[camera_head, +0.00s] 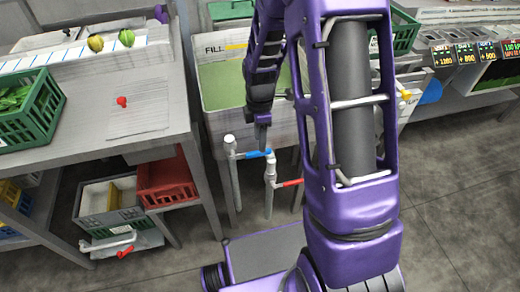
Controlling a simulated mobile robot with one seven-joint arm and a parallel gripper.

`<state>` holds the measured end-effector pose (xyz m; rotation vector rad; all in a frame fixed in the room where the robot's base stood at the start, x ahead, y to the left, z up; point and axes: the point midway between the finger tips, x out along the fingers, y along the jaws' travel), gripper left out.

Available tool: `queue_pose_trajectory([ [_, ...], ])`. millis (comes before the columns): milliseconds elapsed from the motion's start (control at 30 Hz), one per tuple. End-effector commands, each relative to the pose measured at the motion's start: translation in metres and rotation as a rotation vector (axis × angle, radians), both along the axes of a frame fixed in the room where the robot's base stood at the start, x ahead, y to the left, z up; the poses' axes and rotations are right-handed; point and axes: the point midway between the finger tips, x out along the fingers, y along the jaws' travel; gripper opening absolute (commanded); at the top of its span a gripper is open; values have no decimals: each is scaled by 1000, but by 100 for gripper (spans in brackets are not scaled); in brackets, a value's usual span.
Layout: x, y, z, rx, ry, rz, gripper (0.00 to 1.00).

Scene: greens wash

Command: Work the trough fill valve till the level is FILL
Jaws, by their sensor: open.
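The trough (213,128) stands behind my arm, with green water (222,84) in it. A FILL mark with a yellow line (236,46) is on its back wall, and the water's far edge lies a little below it. Two pipes stand in front of the trough. The left one carries a valve with a blue lever (257,154), the right one a valve with a red lever (292,183). My gripper (263,146) points down at the blue lever, open; I cannot tell whether it touches it. My arm hides the trough's right part.
A steel bench on the left holds a green crate (28,110), a red knob (122,101) and vegetables. Below it are a grey bin (108,205), a red crate (166,183) and another red-handled valve (124,251). Green crates stand behind. Floor at right is clear.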

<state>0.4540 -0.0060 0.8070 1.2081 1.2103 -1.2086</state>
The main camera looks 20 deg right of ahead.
Motion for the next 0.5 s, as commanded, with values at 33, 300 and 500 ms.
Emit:
queue_pose_trajectory([
  [33,-1,0,-12,0,4,0,48],
  [300,0,0,-40,0,1,-2,48],
  [500,0,0,-43,0,-1,-1,48],
])
